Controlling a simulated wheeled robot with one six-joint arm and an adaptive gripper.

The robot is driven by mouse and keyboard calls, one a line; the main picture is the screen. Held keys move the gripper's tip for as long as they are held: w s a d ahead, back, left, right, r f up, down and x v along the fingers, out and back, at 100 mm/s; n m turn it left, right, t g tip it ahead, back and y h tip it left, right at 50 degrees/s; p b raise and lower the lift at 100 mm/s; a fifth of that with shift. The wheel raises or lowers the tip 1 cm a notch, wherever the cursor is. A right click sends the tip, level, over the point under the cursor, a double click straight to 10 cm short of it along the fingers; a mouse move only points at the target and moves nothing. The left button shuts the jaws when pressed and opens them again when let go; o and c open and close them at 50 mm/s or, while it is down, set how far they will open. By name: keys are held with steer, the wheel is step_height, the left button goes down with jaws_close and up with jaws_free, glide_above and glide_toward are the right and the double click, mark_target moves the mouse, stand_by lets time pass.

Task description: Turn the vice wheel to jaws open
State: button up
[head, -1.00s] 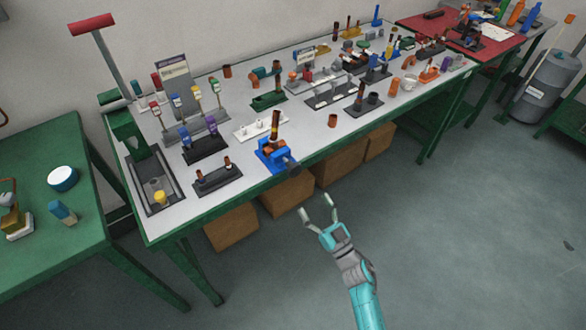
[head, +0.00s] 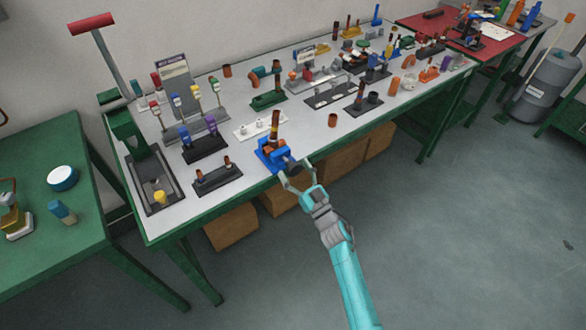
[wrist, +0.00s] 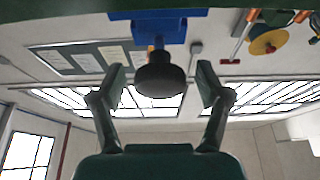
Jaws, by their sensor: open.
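The blue vice (head: 270,157) stands at the front edge of the grey-topped bench, with a dark and copper-coloured upright piece held in it. Its dark round wheel (head: 293,167) faces the front of the bench. In the wrist view the blue vice (wrist: 150,28) is at the top, and the black wheel (wrist: 160,76) hangs between my fingers. My gripper (head: 297,177) is open, its two fingers on either side of the wheel. In the wrist view, gaps show between the wheel and both fingertips of my gripper (wrist: 162,85). The vice's jaws are too small to judge.
The bench top (head: 232,193) carries several fixtures behind and beside the vice. A black stand with two copper posts (head: 217,177) is left of it. Cardboard boxes (head: 235,228) sit under the bench. The floor (head: 450,250) in front is clear.

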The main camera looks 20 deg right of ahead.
steer(key=shift+w, duration=0.1)
steer(key=c, duration=1.2)
steer(key=shift+o, duration=0.2)
steer(key=shift+r+n, duration=0.1)
steer(key=shift+n, duration=0.2)
steer(key=n+g+y, duration=0.1)
steer(key=n, duration=0.2)
steer(key=n+g+y, duration=0.1)
steer(key=n, duration=0.2)
steer(key=n+y, duration=0.2)
steer(key=n, duration=0.1)
steer(key=shift+g, duration=0.4)
steer(key=n+g, duration=0.1)
steer(key=n, duration=0.2)
steer(key=n+g+y, duration=0.1)
steer(key=n, duration=0.3)
steer(key=shift+g, duration=0.4)
steer(key=shift+n, duration=0.4)
